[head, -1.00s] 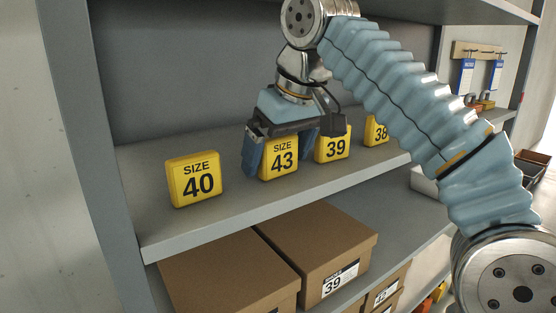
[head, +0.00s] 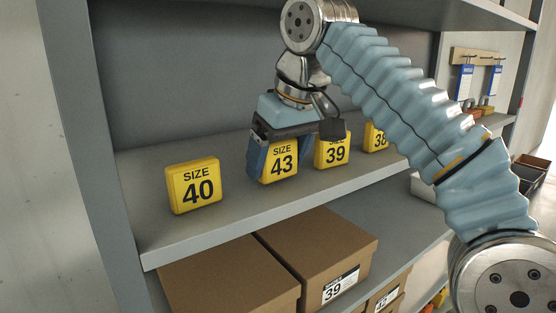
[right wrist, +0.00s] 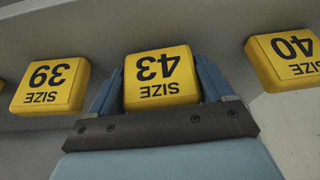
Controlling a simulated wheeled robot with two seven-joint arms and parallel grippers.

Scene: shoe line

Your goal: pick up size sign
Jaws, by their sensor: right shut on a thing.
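Several yellow size signs stand in a row on the grey shelf (head: 230,215). The size 43 sign (head: 281,165) is between the blue fingers of my right gripper (head: 278,152), which is shut on it. In the right wrist view the size 43 sign (right wrist: 160,76) appears upside down, with a finger against each side. The size 40 sign (head: 193,186) stands to the left, the size 39 sign (head: 333,153) close on the right, and the size 38 sign (head: 375,138) farther right, partly hidden by my arm. My left gripper is not in view.
Brown shoe boxes (head: 230,279) sit on the shelf below; one label reads 39. A grey upright (head: 80,150) bounds the shelf at left. Blue tags (head: 465,82) hang on a wall rack at right. The shelf between the 40 and 43 signs is clear.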

